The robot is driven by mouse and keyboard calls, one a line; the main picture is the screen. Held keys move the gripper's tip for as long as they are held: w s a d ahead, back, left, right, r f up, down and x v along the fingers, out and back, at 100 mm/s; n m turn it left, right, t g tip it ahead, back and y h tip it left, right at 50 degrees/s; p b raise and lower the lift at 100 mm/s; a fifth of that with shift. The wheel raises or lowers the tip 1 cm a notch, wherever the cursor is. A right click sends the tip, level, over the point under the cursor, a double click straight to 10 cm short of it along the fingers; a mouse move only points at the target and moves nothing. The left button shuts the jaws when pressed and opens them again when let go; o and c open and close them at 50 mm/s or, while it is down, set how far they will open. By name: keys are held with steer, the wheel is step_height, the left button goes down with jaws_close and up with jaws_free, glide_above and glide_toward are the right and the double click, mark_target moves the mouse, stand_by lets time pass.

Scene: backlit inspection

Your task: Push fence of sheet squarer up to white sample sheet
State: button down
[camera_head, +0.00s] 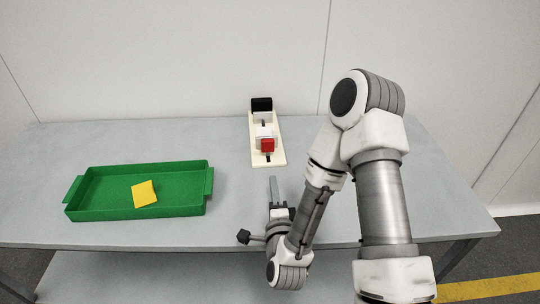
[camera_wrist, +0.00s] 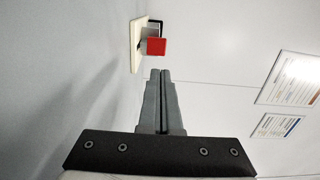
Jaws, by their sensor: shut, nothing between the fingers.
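The sheet squarer (camera_head: 282,158) is a narrow cream base with a slot, standing on the table beyond my gripper. A black upright block (camera_head: 262,104) stands at its far end. A red block (camera_head: 267,145), which looks like the fence, sits nearer me on the base; it also shows in the wrist view (camera_wrist: 156,46). A white piece (camera_head: 264,131) shows just behind the red block; I cannot tell whether it is the sample sheet or part of the fence. My gripper (camera_head: 273,179) is shut and empty, short of the base's near end, its fingertips (camera_wrist: 160,73) pointing toward the red block.
A green tray (camera_head: 96,205) with a yellow sheet (camera_head: 144,193) in it stands on the left of the grey table (camera_head: 190,135). A pale wall rises behind the table. The table between the tray and the squarer is clear.

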mark_target(268, 145)
steer(key=w+b, duration=0.2)
steer(key=b, duration=0.1)
steer(key=shift+f, duration=0.25)
steer(key=w, duration=0.7)
steer(key=w+a, duration=0.1)
steer(key=w, duration=0.3)
steer(key=shift+w+r+b, duration=0.2)
steer(key=shift+r+b, duration=0.05)
steer(key=shift+b, duration=0.1)
steer(key=shift+w+a+b, duration=0.15)
steer(key=shift+w+b, duration=0.55)
steer(key=shift+w, duration=1.65)
